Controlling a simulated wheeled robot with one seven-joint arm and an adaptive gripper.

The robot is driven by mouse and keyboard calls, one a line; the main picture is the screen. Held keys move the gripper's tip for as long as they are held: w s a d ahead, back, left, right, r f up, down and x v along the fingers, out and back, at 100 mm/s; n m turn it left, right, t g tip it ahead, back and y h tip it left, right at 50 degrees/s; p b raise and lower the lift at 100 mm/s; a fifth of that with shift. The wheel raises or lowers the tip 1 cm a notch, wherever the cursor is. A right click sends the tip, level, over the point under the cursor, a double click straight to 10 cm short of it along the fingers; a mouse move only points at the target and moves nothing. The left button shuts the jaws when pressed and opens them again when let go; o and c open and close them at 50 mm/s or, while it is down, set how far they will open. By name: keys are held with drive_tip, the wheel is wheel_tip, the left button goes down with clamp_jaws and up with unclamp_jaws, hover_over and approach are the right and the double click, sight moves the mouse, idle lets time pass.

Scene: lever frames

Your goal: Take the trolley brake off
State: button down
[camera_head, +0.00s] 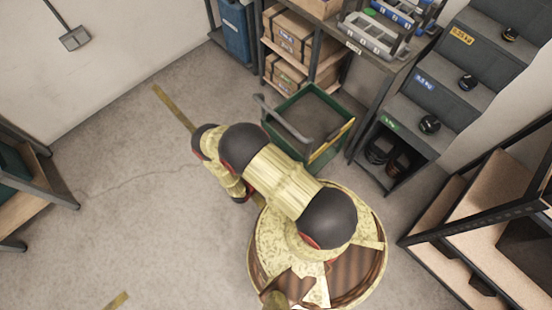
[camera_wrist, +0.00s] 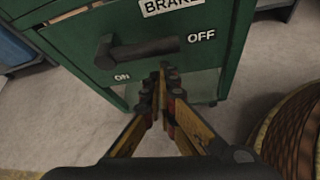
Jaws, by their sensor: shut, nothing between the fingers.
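The green trolley (camera_head: 327,151) stands on the floor beyond my arm, with a grey push handle. In the wrist view its green panel (camera_wrist: 225,62) fills the upper part. On it is a dark brake lever (camera_wrist: 150,50) lying roughly level, its right end near the white word OFF. A white BRAKE label (camera_wrist: 172,5) is above it, and ON is marked below its left part. My gripper (camera_wrist: 164,72) is shut and empty, its fingertips together just below the lever. I cannot tell whether they touch it. My arm hides the gripper in the head view.
Shelves with cardboard boxes (camera_head: 300,38) and a blue bin (camera_head: 236,32) stand behind the trolley. A grey stepped rack (camera_head: 440,85) is to its right, and another shelf frame (camera_head: 490,195) at far right. The floor at left (camera_head: 130,210) is clear.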

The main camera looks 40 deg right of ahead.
drive_tip(key=a+r, duration=0.2)
drive_tip(key=a, duration=0.7)
drive_tip(key=shift+s+p, duration=0.25)
drive_tip(key=shift+p, duration=0.05)
drive_tip(key=shift+a, duration=0.1)
idle(0.4)
